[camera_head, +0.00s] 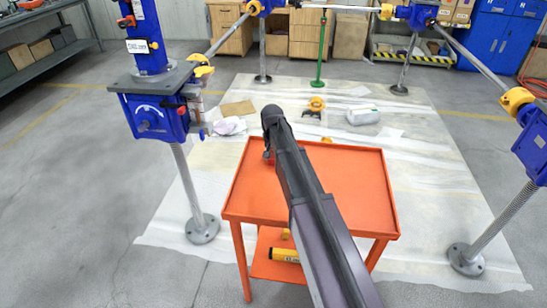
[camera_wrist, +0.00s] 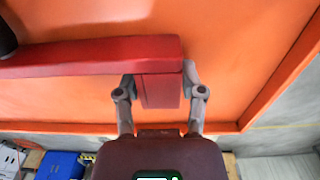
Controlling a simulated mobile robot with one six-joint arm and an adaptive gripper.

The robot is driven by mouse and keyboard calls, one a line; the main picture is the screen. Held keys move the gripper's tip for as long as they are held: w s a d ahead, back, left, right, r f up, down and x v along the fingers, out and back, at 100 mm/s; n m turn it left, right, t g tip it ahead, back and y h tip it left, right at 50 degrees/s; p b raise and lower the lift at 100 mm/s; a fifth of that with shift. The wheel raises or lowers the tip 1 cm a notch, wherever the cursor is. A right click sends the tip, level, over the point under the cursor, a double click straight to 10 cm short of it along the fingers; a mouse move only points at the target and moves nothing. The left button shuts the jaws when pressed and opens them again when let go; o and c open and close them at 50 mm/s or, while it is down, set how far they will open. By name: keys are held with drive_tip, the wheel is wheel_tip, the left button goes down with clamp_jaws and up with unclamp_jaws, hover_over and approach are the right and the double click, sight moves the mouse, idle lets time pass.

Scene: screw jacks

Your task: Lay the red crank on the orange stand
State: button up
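The red crank (camera_wrist: 90,57) spans the left and middle of the wrist view. Its long bar runs left to a dark round part at the picture edge, and a short red block hangs at its right end. My gripper (camera_wrist: 158,80) has one finger on each side of that block, close against it, and looks shut on it. The orange stand (camera_head: 350,175) is a table with a raised rim; its top (camera_wrist: 235,40) fills the background behind the crank. In the head view my arm covers the gripper and most of the crank. I cannot tell whether the crank touches the stand.
The stand's lower shelf holds a yellow tube (camera_head: 284,255). A blue jack (camera_head: 155,115) on a post stands left, another blue jack (camera_head: 535,145) right. The stand's right top looks clear.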

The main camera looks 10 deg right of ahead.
drive_tip(key=o, duration=0.4)
drive_tip(key=shift+s+f, duration=0.1)
drive_tip(key=shift+f, duration=0.35)
drive_tip(key=shift+o, duration=0.2)
drive_tip(key=shift+r, duration=0.15)
drive_tip(key=shift+r+p, duration=0.2)
drive_tip(key=shift+p, duration=0.1)
wheel_tip(320, 180, up, 9)
drive_tip(key=p, duration=0.9)
drive_tip(key=shift+d+r, duration=0.1)
drive_tip(key=shift+r, duration=0.1)
drive_tip(key=s+d+r+m+t+y, duration=0.1)
drive_tip(key=d+r+m+t+y, duration=0.1)
drive_tip(key=d, duration=0.5)
drive_tip(key=s+d+r+m+t+y+p, duration=0.1)
drive_tip(key=s+d+r+m+t+y, duration=0.1)
drive_tip(key=d+r+t+y, duration=0.2)
drive_tip(key=s+d+r+m+t+y, duration=0.1)
drive_tip(key=d+r+m+t+y, duration=0.1)
drive_tip(key=d+r, duration=0.4)
drive_tip(key=d+t+y, duration=0.1)
drive_tip(key=d, duration=0.4)
drive_tip(key=shift+s+d+r+t+p, duration=0.15)
drive_tip(key=shift+t+p, duration=0.15)
drive_tip(key=shift+p, duration=0.05)
